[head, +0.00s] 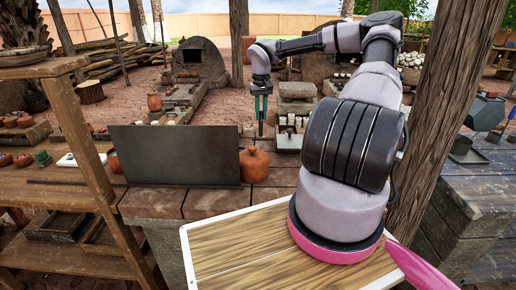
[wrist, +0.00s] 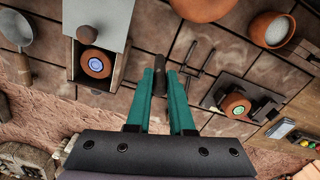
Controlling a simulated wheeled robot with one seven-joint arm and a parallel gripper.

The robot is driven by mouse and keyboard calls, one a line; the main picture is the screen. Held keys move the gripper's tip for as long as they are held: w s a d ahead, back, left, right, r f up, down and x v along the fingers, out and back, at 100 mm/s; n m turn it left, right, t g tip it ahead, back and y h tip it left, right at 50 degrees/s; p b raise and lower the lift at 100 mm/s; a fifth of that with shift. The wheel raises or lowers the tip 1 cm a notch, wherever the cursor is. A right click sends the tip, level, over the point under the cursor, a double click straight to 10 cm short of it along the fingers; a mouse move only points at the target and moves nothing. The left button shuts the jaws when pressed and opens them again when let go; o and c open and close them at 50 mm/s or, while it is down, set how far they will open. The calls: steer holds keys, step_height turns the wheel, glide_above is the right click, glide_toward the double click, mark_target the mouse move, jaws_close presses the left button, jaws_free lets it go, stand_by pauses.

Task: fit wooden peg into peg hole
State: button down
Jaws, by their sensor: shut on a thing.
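My gripper (head: 261,108) hangs pointing down above the stone work surface, its teal fingers close together. In the wrist view my gripper (wrist: 160,82) is shut on a dark brown piece, the wooden peg (wrist: 158,64), which shows between the fingertips. I cannot tell for certain which thing holds the peg hole.
An orange bowl with white contents (wrist: 271,29) and a thin dark metal tool (wrist: 192,68) lie right of the fingers. A ladle (wrist: 16,30) is at far left. A dark upright panel (head: 175,155) and a clay pot (head: 254,165) stand nearer me. A wooden post (head: 445,110) rises at right.

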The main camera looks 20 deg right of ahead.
mark_target(261, 136)
step_height(261, 136, down, 9)
steer(key=shift+r, duration=0.1)
stand_by(0.3)
steer(key=c, duration=0.8)
jaws_free()
